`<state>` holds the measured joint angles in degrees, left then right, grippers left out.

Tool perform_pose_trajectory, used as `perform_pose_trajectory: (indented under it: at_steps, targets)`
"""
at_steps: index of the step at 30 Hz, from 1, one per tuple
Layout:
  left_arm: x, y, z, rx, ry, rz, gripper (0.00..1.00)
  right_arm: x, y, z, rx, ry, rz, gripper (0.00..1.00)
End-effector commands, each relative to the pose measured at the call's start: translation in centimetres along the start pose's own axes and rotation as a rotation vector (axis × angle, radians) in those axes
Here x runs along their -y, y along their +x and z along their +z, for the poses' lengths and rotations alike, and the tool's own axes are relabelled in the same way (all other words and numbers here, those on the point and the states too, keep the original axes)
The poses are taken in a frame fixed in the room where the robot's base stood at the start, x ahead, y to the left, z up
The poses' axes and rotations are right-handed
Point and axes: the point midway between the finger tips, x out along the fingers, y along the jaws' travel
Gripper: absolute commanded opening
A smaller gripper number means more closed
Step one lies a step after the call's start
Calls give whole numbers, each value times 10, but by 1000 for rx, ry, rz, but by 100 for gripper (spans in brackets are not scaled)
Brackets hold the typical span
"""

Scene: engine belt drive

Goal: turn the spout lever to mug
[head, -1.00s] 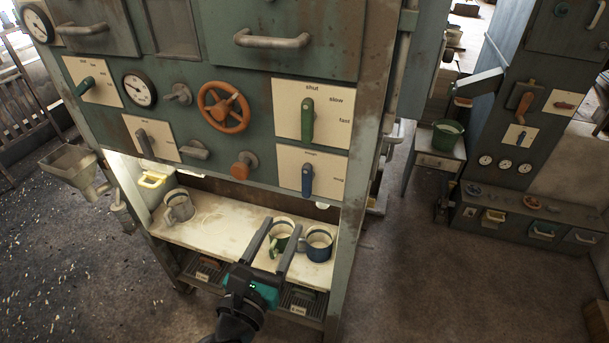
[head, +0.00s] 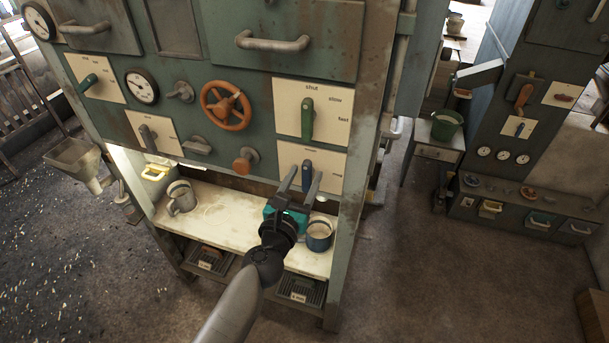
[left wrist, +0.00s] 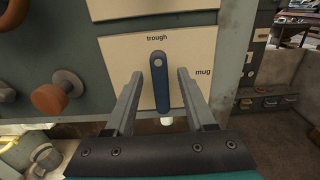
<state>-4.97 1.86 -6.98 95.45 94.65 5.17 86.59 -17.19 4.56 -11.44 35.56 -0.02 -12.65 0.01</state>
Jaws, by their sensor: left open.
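The spout lever is a blue handle (left wrist: 160,84) on a cream plate (left wrist: 207,50) marked "trough" at the top and "mug" at the right. In the left wrist view its pivot is at the top and the handle hangs almost straight down. It also shows in the head view (head: 306,172), partly behind my fingers. My left gripper (head: 302,172) is open, its two fingers on either side of the handle, with gaps visible in the left wrist view (left wrist: 161,76). A pale spout tip (left wrist: 166,121) shows below the plate. My right gripper is not in view.
A blue mug (head: 319,236) and a grey mug (head: 181,198) stand on the shelf (head: 215,222) below. A green lever (head: 307,118) is above, and an orange knob (head: 243,162) is to the left. Open floor lies to the right.

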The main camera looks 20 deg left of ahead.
Motion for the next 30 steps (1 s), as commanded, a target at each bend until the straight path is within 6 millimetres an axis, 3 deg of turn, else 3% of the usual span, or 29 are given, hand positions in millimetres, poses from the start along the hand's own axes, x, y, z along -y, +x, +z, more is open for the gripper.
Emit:
perform_pose_trajectory:
  at_steps: [12,27,30]
  targets:
    - [0,6,0,0,-1,0,55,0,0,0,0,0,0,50]
    - [0,6,0,0,0,0,0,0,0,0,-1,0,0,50]
    - [0,6,0,0,0,0,0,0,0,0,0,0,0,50]
